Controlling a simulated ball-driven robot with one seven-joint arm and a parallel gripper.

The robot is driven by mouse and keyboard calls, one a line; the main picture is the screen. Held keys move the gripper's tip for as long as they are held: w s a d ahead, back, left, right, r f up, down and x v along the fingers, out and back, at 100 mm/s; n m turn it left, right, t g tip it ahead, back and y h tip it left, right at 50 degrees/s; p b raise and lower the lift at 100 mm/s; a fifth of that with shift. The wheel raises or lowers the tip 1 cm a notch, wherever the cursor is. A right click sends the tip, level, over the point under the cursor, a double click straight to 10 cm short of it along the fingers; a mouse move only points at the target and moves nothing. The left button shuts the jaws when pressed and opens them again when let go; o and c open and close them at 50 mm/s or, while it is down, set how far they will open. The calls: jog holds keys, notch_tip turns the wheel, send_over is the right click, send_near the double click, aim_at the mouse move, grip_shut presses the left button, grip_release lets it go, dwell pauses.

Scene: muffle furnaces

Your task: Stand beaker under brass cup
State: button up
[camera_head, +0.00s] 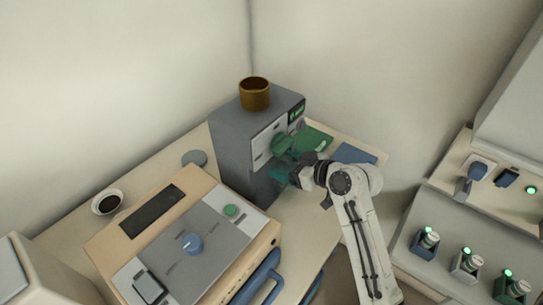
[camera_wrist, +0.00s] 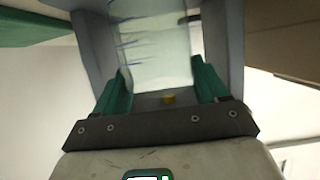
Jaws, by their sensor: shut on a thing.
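The brass cup (camera_head: 255,95) stands upright on top of a grey box-shaped machine (camera_head: 232,148). In the wrist view, a clear beaker (camera_wrist: 160,45) with dark graduation marks sits between the two green fingers of my gripper (camera_wrist: 160,85). The fingers are shut on its sides. In the head view, my gripper (camera_head: 282,175) is at the front face of the grey machine, below and to the right of the brass cup. The beaker cannot be made out clearly there.
A black-filled white bowl (camera_head: 107,202) and a grey disc (camera_head: 194,158) lie on the table. A green mat (camera_head: 314,137) and a blue mat (camera_head: 353,154) lie behind my arm. Several green-lit devices stand at right.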

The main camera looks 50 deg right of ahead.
aim_at(276, 160)
jog(key=w, duration=0.5)
jog(key=shift+a+r+p, duration=0.1)
jog(key=shift+a+p, duration=0.05)
jog(key=shift+p, duration=0.2)
jog(key=shift+f, duration=0.4)
jog(key=shift+f, duration=0.1)
jog(key=o, duration=1.5)
jog(key=shift+r, duration=0.2)
jog(key=v, duration=1.2)
jog(key=shift+b, duration=0.3)
